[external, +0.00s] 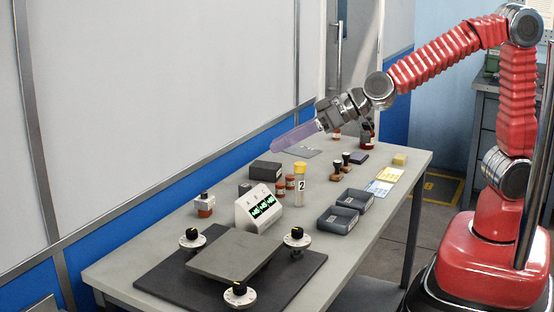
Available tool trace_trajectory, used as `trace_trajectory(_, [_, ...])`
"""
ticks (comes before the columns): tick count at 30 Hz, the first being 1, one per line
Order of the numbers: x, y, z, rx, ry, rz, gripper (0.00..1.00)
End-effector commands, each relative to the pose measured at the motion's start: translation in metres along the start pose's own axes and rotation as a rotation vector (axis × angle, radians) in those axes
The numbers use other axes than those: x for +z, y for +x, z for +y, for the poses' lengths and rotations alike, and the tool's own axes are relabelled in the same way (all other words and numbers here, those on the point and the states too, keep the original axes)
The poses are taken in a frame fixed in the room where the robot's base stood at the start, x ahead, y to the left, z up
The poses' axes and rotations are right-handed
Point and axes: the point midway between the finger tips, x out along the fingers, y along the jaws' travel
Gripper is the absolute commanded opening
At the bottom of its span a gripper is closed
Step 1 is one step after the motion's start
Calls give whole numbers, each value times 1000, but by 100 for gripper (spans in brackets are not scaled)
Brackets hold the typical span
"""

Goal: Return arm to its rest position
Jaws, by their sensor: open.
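My red arm reaches out from its base at the right, over the far part of the grey bench (370,240). My gripper (300,133) is at the arm's end, above the bench and apart from the things on it. It is open. Its long, pale purple fingers point left and slightly down, and they overlap in this view, so the gap between them is hard to see. I see nothing held between them.
The bench holds a plate (232,254) with several black knobs, a display (259,208), a vial marked 2 (300,186), dark trays (337,219), stamps (337,172) and small bottles (367,135). A wall (150,100) stands behind. The air above the bench's front is clear.

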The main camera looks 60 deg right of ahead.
Motion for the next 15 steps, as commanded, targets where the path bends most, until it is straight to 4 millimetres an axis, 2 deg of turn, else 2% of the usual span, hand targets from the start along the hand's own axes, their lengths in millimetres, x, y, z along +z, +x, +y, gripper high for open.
trace_trajectory(1, [-2,-14,12,2,4,-10,40])
trace_trajectory(8, [11,-71,56,18,12,-97,40])
trace_trajectory(15, [40,-134,103,82,27,-204,40])
